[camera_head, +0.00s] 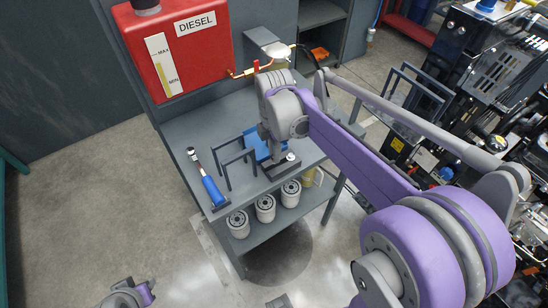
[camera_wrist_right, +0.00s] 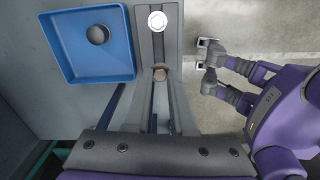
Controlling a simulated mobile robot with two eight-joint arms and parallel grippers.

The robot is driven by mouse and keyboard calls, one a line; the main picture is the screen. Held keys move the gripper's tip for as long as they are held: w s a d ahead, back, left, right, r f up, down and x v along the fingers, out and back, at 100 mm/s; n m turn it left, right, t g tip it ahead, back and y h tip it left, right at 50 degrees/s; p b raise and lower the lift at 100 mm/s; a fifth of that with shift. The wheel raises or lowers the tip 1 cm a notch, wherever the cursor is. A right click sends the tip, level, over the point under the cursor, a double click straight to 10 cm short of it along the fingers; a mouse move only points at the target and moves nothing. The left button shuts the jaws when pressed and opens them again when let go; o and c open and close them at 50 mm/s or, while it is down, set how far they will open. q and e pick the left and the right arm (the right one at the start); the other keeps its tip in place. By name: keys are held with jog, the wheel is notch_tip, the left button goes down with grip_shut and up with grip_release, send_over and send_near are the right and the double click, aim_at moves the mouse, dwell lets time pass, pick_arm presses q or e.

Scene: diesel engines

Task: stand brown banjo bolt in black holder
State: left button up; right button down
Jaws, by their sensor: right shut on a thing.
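The brown banjo bolt (camera_wrist_right: 160,72) shows as a small brown hexagonal head between the fingertips of my right gripper (camera_wrist_right: 159,80). The right gripper is shut on it, above a dark strip that looks like the black holder (camera_wrist_right: 146,45). I cannot tell whether the bolt touches the holder. A round silver-white piece (camera_wrist_right: 157,21) sits on the strip, apart from the bolt. In the head view the right gripper (camera_head: 273,150) points down at the table's front edge and hides the bolt; the holder (camera_head: 281,170) shows beside it. My left arm's end is at the lower left; its jaws are unclear.
A blue tray (camera_wrist_right: 70,68) holding a dark round part lies beside the holder. Several white filters (camera_head: 265,208) stand on the lower shelf. A red diesel tank (camera_head: 205,55) is behind.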

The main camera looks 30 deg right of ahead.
jog(key=shift+f, duration=1.55)
jog(key=shift+f, duration=0.3)
jog(key=c, duration=0.8)
grip_release()
jog(key=shift+o, duration=0.2)
